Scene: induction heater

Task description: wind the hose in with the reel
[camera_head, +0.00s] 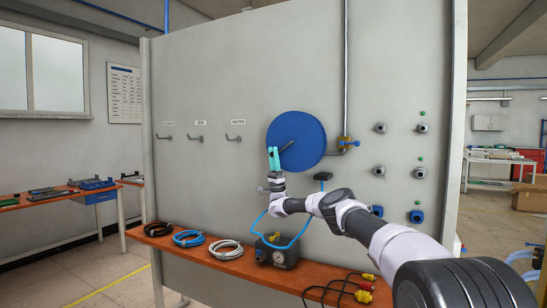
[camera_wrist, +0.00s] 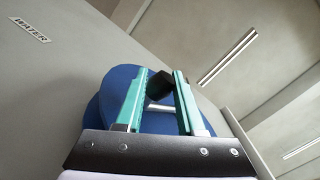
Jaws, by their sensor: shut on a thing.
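The reel (camera_head: 306,132) is a large blue disc on the grey wall panel, with a dark crank at its front. In the wrist view the blue reel (camera_wrist: 112,88) fills the space behind the fingers. My gripper (camera_head: 273,157) is at the reel's lower left, its teal fingers closed on the crank's dark knob (camera_wrist: 160,84). A metal crank part shows just below the knob in the wrist view. A thin blue hose (camera_head: 303,231) hangs below the reel, between a black-headed piece (camera_head: 322,177) and a dark box with gauges (camera_head: 277,252). My arm hides part of this area.
An orange bench (camera_head: 215,262) along the panel's foot carries black, blue and white coils and a dark cable with yellow-red plugs (camera_head: 365,287). Hooks (camera_head: 196,138) line the panel at left. A pipe with a brass valve (camera_head: 344,142) and several wall fittings stand right of the reel.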

